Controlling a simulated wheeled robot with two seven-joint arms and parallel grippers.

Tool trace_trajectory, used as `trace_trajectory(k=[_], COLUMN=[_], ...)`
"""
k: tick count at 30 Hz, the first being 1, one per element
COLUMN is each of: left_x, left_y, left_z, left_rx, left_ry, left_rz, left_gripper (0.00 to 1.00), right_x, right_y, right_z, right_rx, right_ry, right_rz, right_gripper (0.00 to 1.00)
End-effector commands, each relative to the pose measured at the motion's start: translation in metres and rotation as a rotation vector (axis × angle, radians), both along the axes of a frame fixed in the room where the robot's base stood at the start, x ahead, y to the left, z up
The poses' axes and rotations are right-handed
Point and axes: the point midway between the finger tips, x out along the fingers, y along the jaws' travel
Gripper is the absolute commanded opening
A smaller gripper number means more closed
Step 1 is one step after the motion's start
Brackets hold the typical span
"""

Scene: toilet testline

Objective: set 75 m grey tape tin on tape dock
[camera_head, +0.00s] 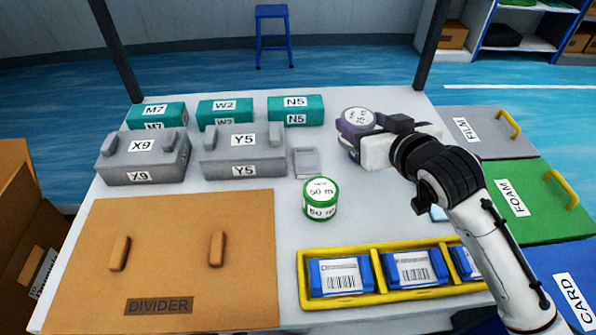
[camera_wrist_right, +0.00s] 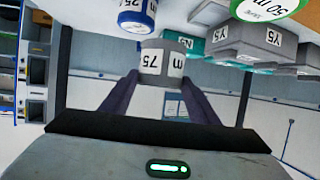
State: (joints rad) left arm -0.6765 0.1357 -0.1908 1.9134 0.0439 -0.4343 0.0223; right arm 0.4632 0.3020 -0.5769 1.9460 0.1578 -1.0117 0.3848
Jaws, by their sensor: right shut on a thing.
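The 75 m grey tape tin (camera_head: 357,119) is at the back of the white table, right of the N5 box, its lid label facing up. My right gripper (camera_head: 350,138) is shut on it, reaching in from the right. In the right wrist view the tin (camera_wrist_right: 162,62) sits between the two fingers (camera_wrist_right: 158,88). I cannot tell whether it touches the table. A small grey plate (camera_head: 306,162) lies beside the Y5 box; it may be the tape dock, but no label shows. My left gripper is not in view.
A green 50 m tin (camera_head: 320,200) stands in front of the plate. A blue 25 m tin (camera_wrist_right: 137,16) shows in the wrist view. Grey boxes X9 (camera_head: 128,170) and Y5 (camera_head: 225,170), a brown divider (camera_head: 190,285) and a yellow tray (camera_head: 375,297) take up much table.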

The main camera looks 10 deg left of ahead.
Motion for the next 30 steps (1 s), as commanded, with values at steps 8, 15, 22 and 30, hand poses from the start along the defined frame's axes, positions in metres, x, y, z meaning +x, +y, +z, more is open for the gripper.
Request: trace_trajectory(k=[8, 15, 22, 30], left_x=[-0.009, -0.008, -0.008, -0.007], left_y=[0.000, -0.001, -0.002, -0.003], left_z=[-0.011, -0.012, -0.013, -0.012], left_rx=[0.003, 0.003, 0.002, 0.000], left_ry=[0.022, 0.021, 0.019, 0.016], left_rz=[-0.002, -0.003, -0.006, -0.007], left_gripper=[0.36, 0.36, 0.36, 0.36], right_x=[0.000, 0.000, 0.000, 0.000], right_y=[0.001, 0.001, 0.001, 0.001], right_z=[-0.051, -0.070, -0.099, -0.099], right_rx=[-0.001, 0.000, 0.000, 0.001], right_ry=[0.003, 0.001, 0.000, -0.001], right_rz=[0.003, 0.003, 0.003, 0.003], right_gripper=[0.24, 0.24, 0.24, 0.24])
